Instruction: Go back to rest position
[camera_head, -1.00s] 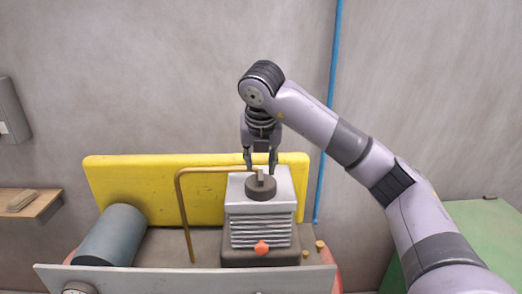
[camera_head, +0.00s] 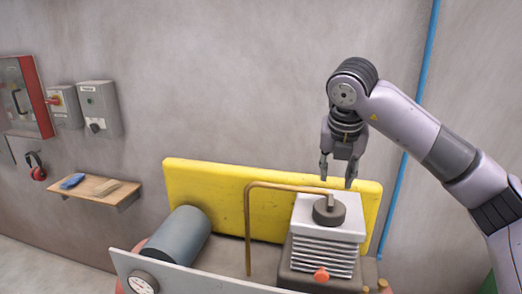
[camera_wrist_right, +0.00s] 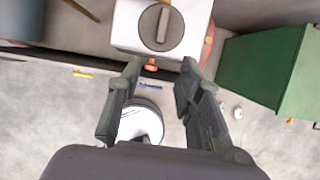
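My right gripper (camera_head: 338,172) is open and empty in the head view. Its fingers point down, a little above the dark round knob (camera_head: 329,210) on top of the white ribbed machine block (camera_head: 325,246). In the right wrist view my gripper's two fingers (camera_wrist_right: 158,88) are spread apart with nothing between them. The knob (camera_wrist_right: 162,27) with its raised grip bar lies beyond the fingertips there, apart from them. My left gripper is in neither view.
A copper pipe (camera_head: 248,225) bends up beside the block, before a yellow panel (camera_head: 215,195). A grey cylinder (camera_head: 180,238) lies left. A wall shelf (camera_head: 100,193) and switch boxes (camera_head: 98,108) are further left. A green cabinet (camera_wrist_right: 262,65) stands at right in the wrist view.

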